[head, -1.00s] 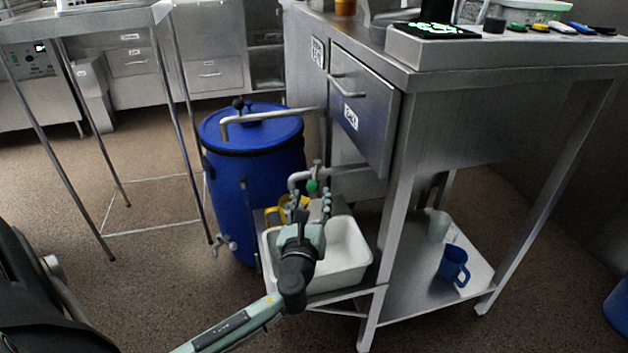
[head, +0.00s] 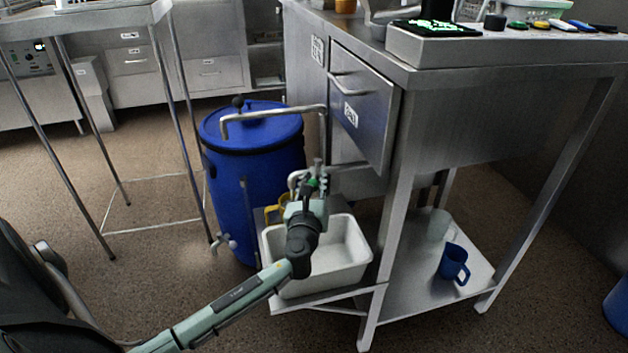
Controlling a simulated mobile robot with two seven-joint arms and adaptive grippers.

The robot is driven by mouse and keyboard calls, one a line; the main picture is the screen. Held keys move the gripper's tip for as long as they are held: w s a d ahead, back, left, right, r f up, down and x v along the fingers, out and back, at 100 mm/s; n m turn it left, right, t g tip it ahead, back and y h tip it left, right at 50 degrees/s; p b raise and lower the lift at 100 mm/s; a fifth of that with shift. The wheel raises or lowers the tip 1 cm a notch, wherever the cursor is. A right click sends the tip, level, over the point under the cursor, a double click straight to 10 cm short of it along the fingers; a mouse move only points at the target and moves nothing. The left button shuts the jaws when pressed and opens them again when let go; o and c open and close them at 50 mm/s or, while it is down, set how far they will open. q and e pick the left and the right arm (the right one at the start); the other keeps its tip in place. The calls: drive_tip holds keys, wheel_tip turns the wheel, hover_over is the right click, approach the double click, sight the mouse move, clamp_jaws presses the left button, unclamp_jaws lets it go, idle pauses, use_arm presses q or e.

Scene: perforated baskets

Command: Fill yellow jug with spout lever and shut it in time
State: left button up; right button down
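The yellow jug (head: 283,206) stands under the metal spout (head: 293,180), at the back of the white basin. My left gripper hides most of it, and I cannot see its inside or any water. The spout's small green lever (head: 313,184) shows just among my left gripper's fingers. My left gripper (head: 317,180) is up at the lever, its fingers pointing away from me. Whether they touch the lever or are closed on it cannot be told. My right gripper is out of view.
The white basin (head: 350,277) sits on a low shelf beside the steel counter (head: 480,115). A blue barrel (head: 262,165) stands behind it. A blue mug (head: 453,262) and a pale jug (head: 438,224) stand on the lower shelf at right.

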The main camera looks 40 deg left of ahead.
use_arm(q)
clamp_jaws()
